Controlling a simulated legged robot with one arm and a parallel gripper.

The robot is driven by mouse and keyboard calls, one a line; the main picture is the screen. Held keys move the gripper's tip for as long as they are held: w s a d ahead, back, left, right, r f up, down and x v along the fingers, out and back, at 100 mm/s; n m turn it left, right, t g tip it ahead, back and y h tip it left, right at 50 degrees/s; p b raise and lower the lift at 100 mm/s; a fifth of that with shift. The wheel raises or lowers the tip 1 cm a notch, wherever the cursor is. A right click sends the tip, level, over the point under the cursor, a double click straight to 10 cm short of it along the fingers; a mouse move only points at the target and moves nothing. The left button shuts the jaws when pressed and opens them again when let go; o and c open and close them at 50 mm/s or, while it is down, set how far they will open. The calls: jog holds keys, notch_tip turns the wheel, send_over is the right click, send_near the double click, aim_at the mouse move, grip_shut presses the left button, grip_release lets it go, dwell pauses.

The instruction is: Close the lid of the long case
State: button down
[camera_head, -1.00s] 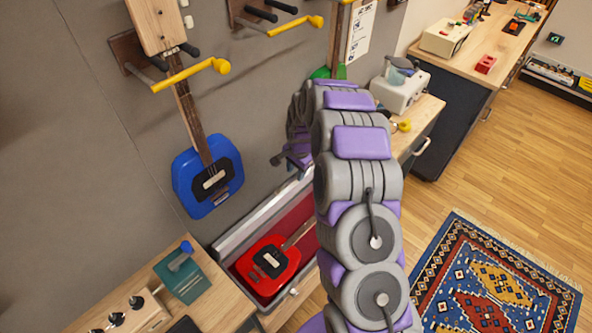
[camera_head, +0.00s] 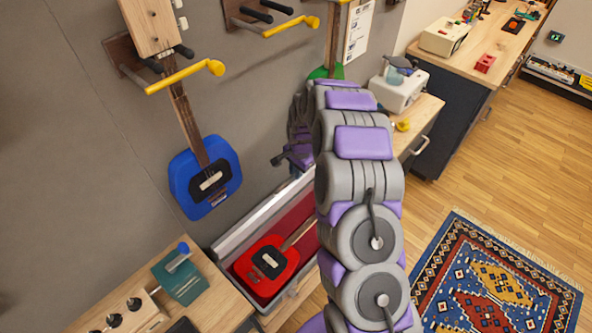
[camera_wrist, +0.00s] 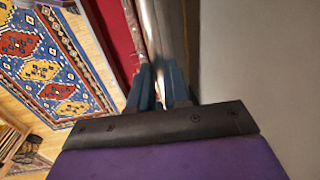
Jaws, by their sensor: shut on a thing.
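The long case (camera_head: 306,284) lies open against the wall, with a red lining and a red guitar (camera_head: 268,262) inside. Its lid (camera_head: 237,236) stands raised at the wall side, showing a pale metal edge. My gripper (camera_head: 288,158) is at the upper part of the lid, partly hidden behind my arm in the head view. In the wrist view, the blue-grey fingers of my gripper (camera_wrist: 163,84) are shut on the lid's metal edge (camera_wrist: 160,35), with the red lining (camera_wrist: 117,38) beside it. My arm hides the far end of the case.
A blue guitar (camera_head: 206,178) hangs on the wall above the case, beneath a yellow-tipped hanger (camera_head: 185,76). A wooden bench (camera_head: 215,294) with a green box (camera_head: 180,277) stands at the left. A patterned rug (camera_head: 500,280) and open floor lie to the right.

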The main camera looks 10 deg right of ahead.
jog(key=s+d+f+b, duration=0.1)
jog(key=s+d+f, duration=0.3)
jog(key=s+f, duration=0.2)
jog(key=s+d+f+t+y+b, duration=0.1)
jog(key=s+d+f+b, duration=0.1)
jog(key=s+f, duration=0.4)
jog(key=s+d+f+t+b, duration=0.1)
jog(key=s+d+f, duration=0.4)
jog(key=f, duration=0.4)
jog(key=shift+s+d+y, duration=0.3)
jog(key=shift+s, duration=0.5)
jog(key=c, duration=1.8)
grip_release()
jog(key=shift+d+r, duration=0.15)
jog(key=shift+r, duration=0.1)
jog(key=shift+c, duration=0.2)
jog(key=o, duration=0.3)
jog(key=shift+d, duration=0.35)
jog(key=o, duration=0.4)
jog(key=shift+w+a+r, duration=0.1)
jog(key=shift+a, duration=0.3)
jog(key=shift+o, duration=0.2)
jog(key=p+v, duration=0.4)
jog(key=v, duration=1.3)
jog(key=shift+s, duration=0.25)
